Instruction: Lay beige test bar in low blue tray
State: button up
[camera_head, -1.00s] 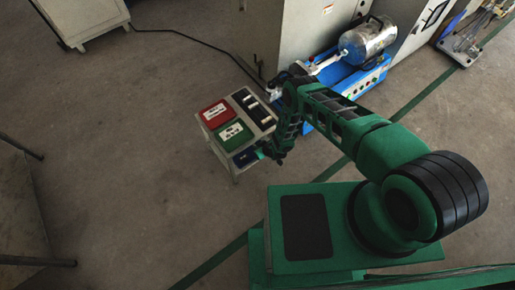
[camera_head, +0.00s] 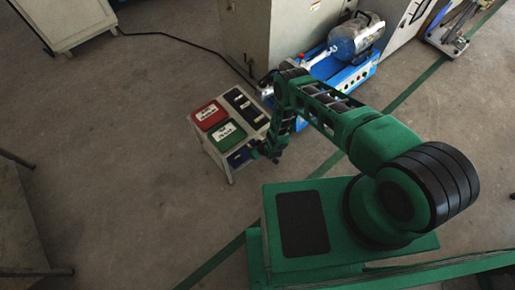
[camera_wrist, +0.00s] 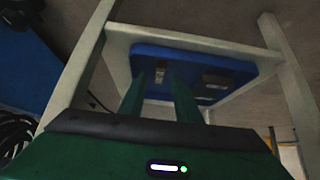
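The low blue tray (camera_head: 240,157) sits at the near side of the small pale stand, below its top, in the head view. In the wrist view the blue tray (camera_wrist: 200,62) is in front of my gripper (camera_wrist: 160,82), framed by pale legs. My gripper's two green fingers are apart and point at the tray. A small grey-beige piece (camera_wrist: 160,76) shows between the fingertips, apparently in the tray; I cannot tell whether it is the test bar. A dark block (camera_wrist: 217,79) shows to its right. In the head view my gripper (camera_head: 268,154) is beside the tray, fingers too small to read.
The stand carries a red panel (camera_head: 209,115), a green panel (camera_head: 226,134) and a black rack (camera_head: 247,107) with small pale pieces. A blue machine base (camera_head: 350,75) with a metal cylinder stands behind my arm. The floor left of the stand is clear.

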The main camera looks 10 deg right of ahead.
jog(key=v, duration=1)
jog(key=shift+r, duration=0.15)
jog(key=shift+s, duration=0.15)
